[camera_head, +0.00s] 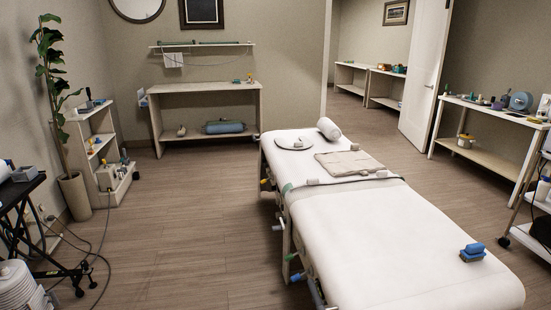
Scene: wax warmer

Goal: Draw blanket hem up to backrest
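The white treatment bed (274,160) runs from the middle of the room to the lower right. A smooth white blanket or cover (400,240) lies over its near, longer part. The cover's far edge, its hem (345,190), lies across the bed near a dark seam. Beyond it is the backrest section (297,169), which looks flat or only slightly raised. A folded beige cloth (348,163) lies on the backrest section. Small grey objects (312,182) sit near the hem. Neither gripper is in view.
A white roll (329,129) and a round pad (294,143) lie at the bed's far end. A blue block (472,252) sits on the near right part. Clips line the bed's left side. Shelves and trolleys stand along the walls. The floor left of the bed is clear.

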